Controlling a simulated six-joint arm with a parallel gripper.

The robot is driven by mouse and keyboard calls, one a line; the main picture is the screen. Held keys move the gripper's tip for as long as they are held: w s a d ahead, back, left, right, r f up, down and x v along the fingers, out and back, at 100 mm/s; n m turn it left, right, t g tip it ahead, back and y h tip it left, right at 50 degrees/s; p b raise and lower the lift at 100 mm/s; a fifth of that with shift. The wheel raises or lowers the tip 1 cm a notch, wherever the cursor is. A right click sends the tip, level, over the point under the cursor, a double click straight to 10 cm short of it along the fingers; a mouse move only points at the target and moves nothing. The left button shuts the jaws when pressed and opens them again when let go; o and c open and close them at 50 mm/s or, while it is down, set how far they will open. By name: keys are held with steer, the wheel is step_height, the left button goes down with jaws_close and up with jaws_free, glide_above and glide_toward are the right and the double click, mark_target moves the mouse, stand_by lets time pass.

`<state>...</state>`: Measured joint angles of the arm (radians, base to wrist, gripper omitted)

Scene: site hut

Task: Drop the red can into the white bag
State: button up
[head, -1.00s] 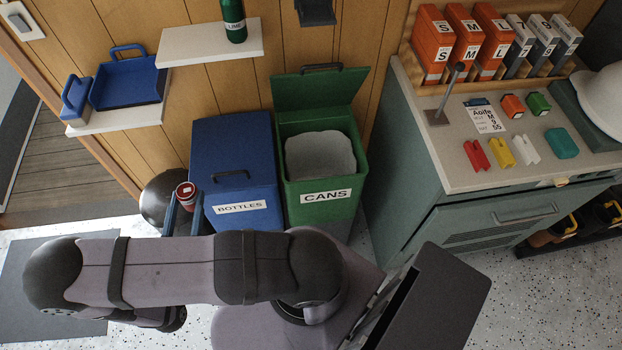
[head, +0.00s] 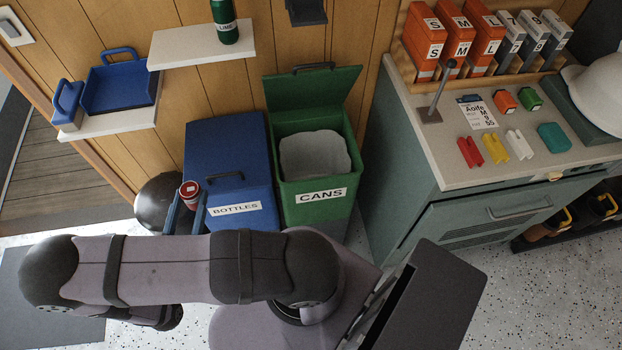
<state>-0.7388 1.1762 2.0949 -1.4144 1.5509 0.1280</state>
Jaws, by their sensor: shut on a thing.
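The red can (head: 190,188) is at the left of the blue bin, with its pale top facing up. My gripper (head: 187,202) is shut on it, with one blue finger on each side. Its lower part is hidden by the fingers and my arm. The white bag (head: 314,154) looks light grey and lines the open green bin (head: 320,210) labelled CANS. This bin stands to the right of the blue one, and its lid is raised. My gripper and the can are apart from the bag, to its left.
The blue bin (head: 225,150), labelled BOTTLES and with its lid shut, stands between the can and the green bin. A wall shelf (head: 190,45) with a green bottle (head: 226,30) is above. A cabinet (head: 420,215) stands right of the green bin.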

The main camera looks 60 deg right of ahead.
steer(key=s+d+f+m+g+b, duration=0.1)
steer(key=s+d+m+g, duration=0.55)
steer(key=s+g, duration=0.3)
steer(key=s+d+f+m+g+b, duration=0.1)
steer(key=s+d+m+g, duration=0.4)
steer(key=s+m+g, duration=0.5)
steer(key=s+a+f+m+g+y+b, duration=0.3)
steer(key=a+m+g+y, duration=0.65)
steer(key=y, duration=1.25)
steer(key=w+a+f+m+t+y, duration=0.2)
steer(key=w+a+m+t+y, duration=0.1)
steer(key=w+m+t+y, duration=0.9)
steer(key=w+d+r+m+t+h+b, duration=0.1)
steer(key=w+d+m+t+h, duration=0.1)
steer(key=w+d+m+t, duration=0.55)
steer(key=w+d+m+t+h, duration=0.2)
steer(key=d+m+t, duration=0.3)
steer(key=t, duration=0.5)
steer(key=d+r+m+t+h+b, duration=0.2)
steer(key=d+m+t+h, duration=0.4)
steer(key=d, duration=0.9)
steer(key=s+d+m+h, duration=0.2)
steer(key=s+d+h, duration=0.2)
steer(key=d, duration=0.4)
steer(key=s+d+f+m+t+h+b, duration=0.1)
steer(key=s+d+m+h, duration=0.2)
steer(key=s+d+h, duration=0.2)
steer(key=d+h, duration=0.2)
steer(key=d, duration=0.1)
steer(key=shift+f, duration=0.2)
